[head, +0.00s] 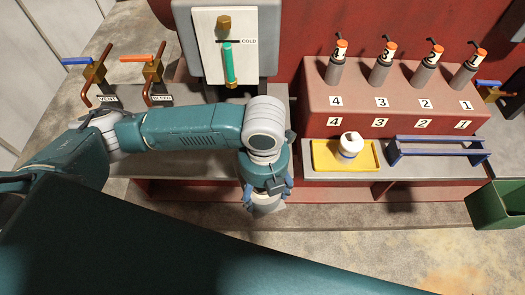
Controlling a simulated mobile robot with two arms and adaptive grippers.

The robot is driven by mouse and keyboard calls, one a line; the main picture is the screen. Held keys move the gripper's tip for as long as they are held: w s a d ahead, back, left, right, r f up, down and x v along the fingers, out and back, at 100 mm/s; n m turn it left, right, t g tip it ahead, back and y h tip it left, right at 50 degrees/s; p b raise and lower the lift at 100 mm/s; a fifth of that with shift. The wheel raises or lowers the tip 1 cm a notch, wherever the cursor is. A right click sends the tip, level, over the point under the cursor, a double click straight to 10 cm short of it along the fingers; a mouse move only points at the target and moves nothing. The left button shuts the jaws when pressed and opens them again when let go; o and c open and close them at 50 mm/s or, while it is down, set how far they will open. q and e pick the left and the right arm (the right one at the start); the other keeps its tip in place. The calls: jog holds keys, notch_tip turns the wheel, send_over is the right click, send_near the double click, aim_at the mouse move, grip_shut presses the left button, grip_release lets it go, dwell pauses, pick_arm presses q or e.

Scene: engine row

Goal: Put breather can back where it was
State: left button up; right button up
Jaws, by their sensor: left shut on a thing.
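My left gripper (267,188) points down in front of the engine's lower ledge, left of the yellow tray. It is shut on a pale grey, rounded can (267,208), which looks like the breather can. The fingers and wrist hide most of the can, and only its lower part shows. I cannot tell how far it is above the floor. My right gripper is not in view.
A yellow tray (321,164) bears a white pot with a dark band (351,145). To its right is an empty-looking blue rack (437,153). Several orange-topped cylinders stand on the red numbered block (322,98). A green bin (490,207) is at right. Valves (96,73) are at left.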

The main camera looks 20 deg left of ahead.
pick_arm(q)
jog(key=w+a+p, duration=0.1)
jog(key=w, duration=0.3)
jog(key=w+a, duration=0.1)
jog(key=w, duration=0.3)
jog(key=w+a+p, duration=0.1)
jog(key=w, duration=0.2)
jog(key=shift+w+a+p, duration=0.15)
jog(key=shift+w+p, duration=0.2)
jog(key=shift+w, duration=0.05)
notch_tip(320, 180, down, 2)
jog(key=shift+f+p, duration=0.25)
jog(key=shift+p, duration=0.35)
jog(key=shift+f, duration=0.5)
jog(key=shift+f, duration=0.1)
jog(key=o, duration=1.4)
jog(key=shift+o, duration=0.4)
